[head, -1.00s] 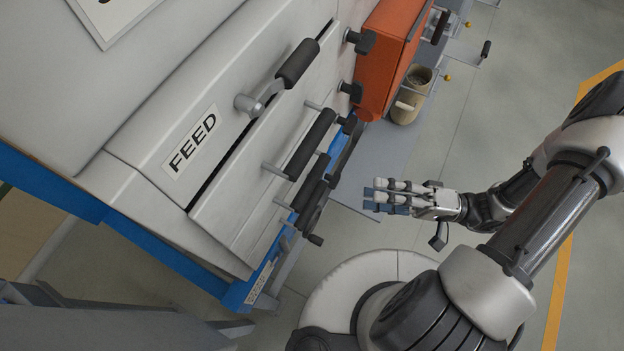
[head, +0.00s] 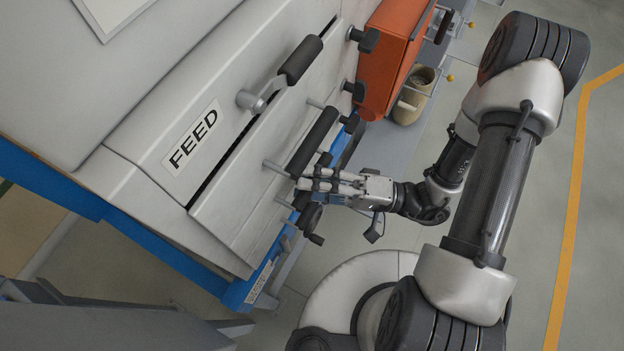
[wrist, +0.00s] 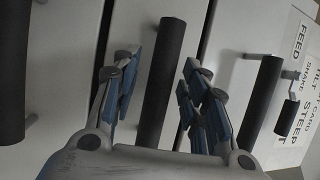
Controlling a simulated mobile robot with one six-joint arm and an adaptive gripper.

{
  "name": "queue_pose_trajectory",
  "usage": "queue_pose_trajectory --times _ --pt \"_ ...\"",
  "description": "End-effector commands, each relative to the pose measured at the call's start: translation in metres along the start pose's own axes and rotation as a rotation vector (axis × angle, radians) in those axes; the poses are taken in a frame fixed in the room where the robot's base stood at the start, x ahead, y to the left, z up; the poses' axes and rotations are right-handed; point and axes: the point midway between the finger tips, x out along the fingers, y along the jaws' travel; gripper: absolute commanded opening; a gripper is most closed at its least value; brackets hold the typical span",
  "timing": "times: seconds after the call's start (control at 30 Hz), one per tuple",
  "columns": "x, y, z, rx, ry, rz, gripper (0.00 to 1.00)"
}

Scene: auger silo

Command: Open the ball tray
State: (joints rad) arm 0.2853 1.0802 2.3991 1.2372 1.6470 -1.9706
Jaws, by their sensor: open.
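No label in view names the ball tray. A pale grey front panel (head: 243,205) below the FEED panel carries a black bar handle (head: 314,141) on two thin posts. My gripper (head: 303,183) is at the lower end of this handle, pointing left towards the panel. In the wrist view my gripper (wrist: 157,72) is open, with its blue-padded fingers on either side of a black bar handle (wrist: 166,75). No finger clearly touches the bar. My gripper partly hides the lower handle and fittings in the head view.
A FEED label (head: 194,138) and a black-gripped lever (head: 299,60) are above the panel. A blue frame (head: 160,250) runs below. More black bars flank my gripper in the wrist view. Floor is clear at right.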

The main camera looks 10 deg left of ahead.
Motion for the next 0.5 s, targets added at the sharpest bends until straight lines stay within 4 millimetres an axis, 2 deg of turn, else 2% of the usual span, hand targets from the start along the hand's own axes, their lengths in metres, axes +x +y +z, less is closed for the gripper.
queue_pose_trajectory --times 0.13,0.5 --pt "-0.0002 -0.0001 0.0 0.0 0.0 0.0 0.41" --pt "-0.0003 0.0 0.0001 0.0 -0.001 0.0 0.16"
